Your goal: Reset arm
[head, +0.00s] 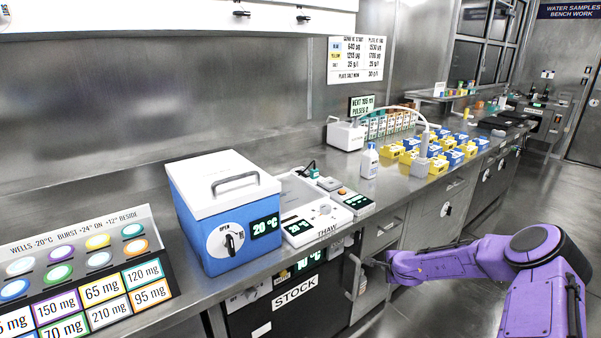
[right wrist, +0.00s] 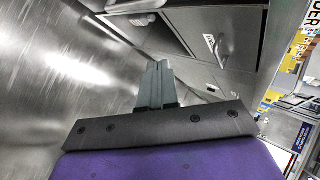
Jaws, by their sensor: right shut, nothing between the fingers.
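My right arm, purple, comes in from the right in the head view. Its gripper (head: 357,261) is in front of the bench, beside the cabinet fronts below the worktop. In the right wrist view the gripper (right wrist: 157,68) has its two grey fingers together with nothing between them. A drawer front with a light handle (right wrist: 213,48) is beyond the fingers in that view. My left gripper is in neither view.
A blue cooler box (head: 222,215) with a white lid stands on the steel bench. Beside it are a white THAW unit (head: 312,212), a white bottle (head: 369,162) and several blue and yellow boxes (head: 420,166). The floor (head: 478,218) right of the bench is clear.

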